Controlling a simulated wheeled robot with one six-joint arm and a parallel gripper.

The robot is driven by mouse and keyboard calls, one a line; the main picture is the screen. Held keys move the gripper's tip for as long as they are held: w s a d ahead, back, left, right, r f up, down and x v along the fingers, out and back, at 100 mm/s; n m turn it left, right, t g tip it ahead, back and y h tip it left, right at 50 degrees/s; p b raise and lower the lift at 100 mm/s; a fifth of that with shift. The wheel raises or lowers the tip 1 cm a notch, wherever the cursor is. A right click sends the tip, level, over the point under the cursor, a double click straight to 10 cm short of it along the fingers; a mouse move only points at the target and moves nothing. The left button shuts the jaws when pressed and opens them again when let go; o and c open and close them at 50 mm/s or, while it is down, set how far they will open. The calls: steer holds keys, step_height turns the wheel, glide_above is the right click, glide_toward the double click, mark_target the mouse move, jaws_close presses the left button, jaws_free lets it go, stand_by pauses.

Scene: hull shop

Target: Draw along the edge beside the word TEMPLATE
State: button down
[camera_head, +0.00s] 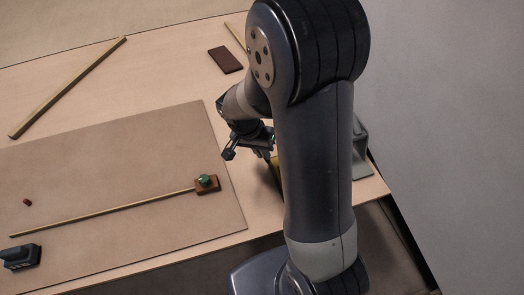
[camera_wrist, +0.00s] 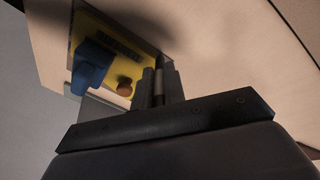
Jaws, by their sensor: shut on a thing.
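My gripper (camera_wrist: 158,90) is shut on a slim dark pen-like tool (camera_wrist: 158,70) in the wrist view. Ahead of it lies a yellow plate (camera_wrist: 138,72) with a dark strip of lettering (camera_wrist: 118,45) too blurred to read. I cannot tell whether the tool's tip touches the plate. A blue clamp-like block (camera_wrist: 90,68) and an orange-brown knob (camera_wrist: 124,86) are on or beside the plate. In the head view my gripper (camera_head: 247,148) is near the board's right end, and my arm hides most of the plate; a yellow sliver (camera_head: 275,164) shows.
A brown sheet (camera_head: 110,150) on the bench carries a thin strip (camera_head: 110,213), a red-brown block with a green knob (camera_head: 205,181), a dark block (camera_head: 20,256) and a small red piece (camera_head: 28,202). Behind lie a wooden stick (camera_head: 70,85) and a dark brown slab (camera_head: 225,60).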

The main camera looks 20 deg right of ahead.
steer(key=shift+s, duration=0.15)
steer(key=shift+s, duration=0.6)
steer(key=shift+s+b, duration=0.2)
steer(key=shift+b, duration=0.1)
steer(key=shift+s, duration=0.55)
steer(key=shift+s, duration=0.1)
steer(key=shift+s+b, duration=0.4)
steer(key=shift+s, duration=0.25)
steer(key=shift+s, duration=0.15)
steer(key=shift+s, duration=0.55)
steer(key=shift+s, duration=0.1)
